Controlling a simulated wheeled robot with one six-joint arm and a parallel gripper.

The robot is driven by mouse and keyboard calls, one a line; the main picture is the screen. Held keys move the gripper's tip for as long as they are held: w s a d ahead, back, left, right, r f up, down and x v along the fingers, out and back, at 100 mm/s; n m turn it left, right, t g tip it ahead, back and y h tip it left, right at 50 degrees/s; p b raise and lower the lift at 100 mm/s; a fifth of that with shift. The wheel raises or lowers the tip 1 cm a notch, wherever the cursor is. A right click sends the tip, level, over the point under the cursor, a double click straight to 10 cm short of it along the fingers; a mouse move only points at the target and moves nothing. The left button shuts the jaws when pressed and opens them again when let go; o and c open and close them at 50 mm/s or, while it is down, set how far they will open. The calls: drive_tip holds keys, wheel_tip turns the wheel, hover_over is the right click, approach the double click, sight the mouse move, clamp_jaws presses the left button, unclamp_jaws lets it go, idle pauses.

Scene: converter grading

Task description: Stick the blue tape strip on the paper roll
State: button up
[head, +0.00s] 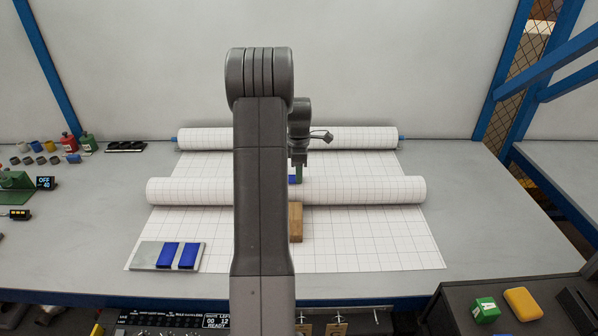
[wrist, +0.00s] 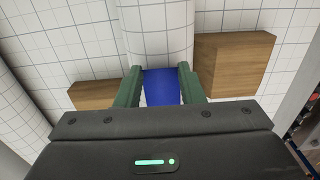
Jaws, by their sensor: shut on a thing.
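The front paper roll (head: 360,190) is white with a grid and lies across the sheet. It also shows in the wrist view (wrist: 156,30), running between two wooden blocks. My gripper (head: 297,172) is over the roll's middle, partly hidden behind my arm in the head view. Its green fingers (wrist: 161,86) are shut on a blue tape strip (wrist: 161,90), which also shows in the head view (head: 293,180). The strip overlaps the roll in the wrist view; I cannot tell whether it touches. Two more blue strips (head: 167,255) (head: 188,256) lie on a grey plate (head: 145,254).
A wooden block (head: 295,222) sits in front of the roll; two blocks flank it in the wrist view (wrist: 232,62) (wrist: 95,93). A rear roll (head: 355,138) lies behind. Bottles and small pots (head: 68,141) stand at the left. The gridded sheet's front right is clear.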

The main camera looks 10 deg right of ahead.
drive_tip(key=o, duration=0.8)
drive_tip(key=shift+r, duration=0.1)
wheel_tip(320, 180, up, 14)
drive_tip(key=b, duration=0.1)
drive_tip(key=shift+f, duration=0.2)
drive_tip(key=shift+f, duration=0.1)
wheel_tip(320, 180, down, 14)
drive_tip(key=shift+r+p, duration=0.2)
drive_tip(key=shift+p, duration=0.3)
drive_tip(key=shift+r, duration=0.1)
